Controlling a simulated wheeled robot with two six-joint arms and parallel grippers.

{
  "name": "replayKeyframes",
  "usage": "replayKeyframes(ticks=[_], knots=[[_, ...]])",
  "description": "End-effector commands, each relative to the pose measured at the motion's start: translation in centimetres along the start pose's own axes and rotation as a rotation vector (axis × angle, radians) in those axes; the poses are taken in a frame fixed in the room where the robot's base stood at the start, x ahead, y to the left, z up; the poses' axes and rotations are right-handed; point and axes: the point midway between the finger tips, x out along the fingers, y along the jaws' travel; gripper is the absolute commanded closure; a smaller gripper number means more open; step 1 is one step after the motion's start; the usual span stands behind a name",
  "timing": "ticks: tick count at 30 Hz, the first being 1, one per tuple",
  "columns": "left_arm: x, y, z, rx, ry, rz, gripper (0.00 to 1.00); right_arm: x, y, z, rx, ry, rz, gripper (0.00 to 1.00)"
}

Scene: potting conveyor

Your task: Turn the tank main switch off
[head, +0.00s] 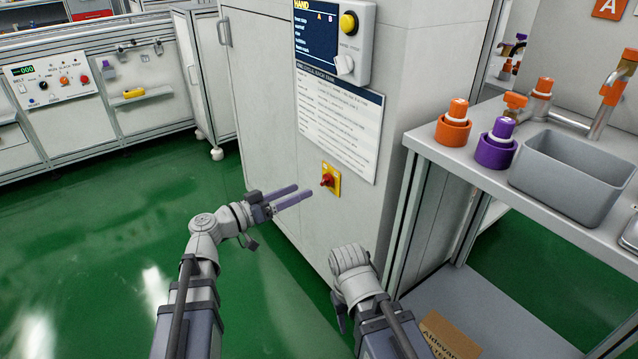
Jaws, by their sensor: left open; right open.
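A red rotary knob on a yellow plate, the tank main switch (329,180), is mounted low on the front of the tall white cabinet. It is too small to tell its setting. My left gripper (304,194) comes in from the left with its two long fingers apart and empty. Its tips point towards the cabinet front, a little left of and below the switch in the picture; I cannot tell the gap in depth. My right gripper (350,258) is below the switch, by the cabinet's lower front; its fingers are hidden from view.
Above the switch are a printed instruction sheet (340,122) and a panel with a yellow button (348,23) and white knob (344,64). A bench with a grey basin (570,170) and orange and purple bottles stands right. Green floor (100,260) is clear at left.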

Motion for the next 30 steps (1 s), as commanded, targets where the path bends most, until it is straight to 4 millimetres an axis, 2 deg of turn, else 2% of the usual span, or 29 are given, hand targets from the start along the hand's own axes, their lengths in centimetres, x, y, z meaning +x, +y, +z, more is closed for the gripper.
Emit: replayKeyframes(ticks=[9, 15, 27, 30], knots=[[4.8, 0.0, 0.0, -0.001, -0.003, 0.004, 0.27, 0.0, 0.0, 0.0, 0.0, 0.0, 0.0, 0.5], [6.9, 0.0, 0.1, -0.001, -0.003, 0.002, 0.27, 0.0, 0.0, 0.0, 0.0, 0.0, 0.0, 0.5], [7.4, 0.1, 0.1, -0.001, -0.003, 0.001, 0.27, 0.0, 0.0, 0.0, 0.0, 0.0, 0.0, 0.5], [7.4, 0.1, 0.1, -0.001, -0.003, 0.001, 0.38, 0.0, 0.0, 0.0, 0.0, 0.0, 0.0, 0.5]])
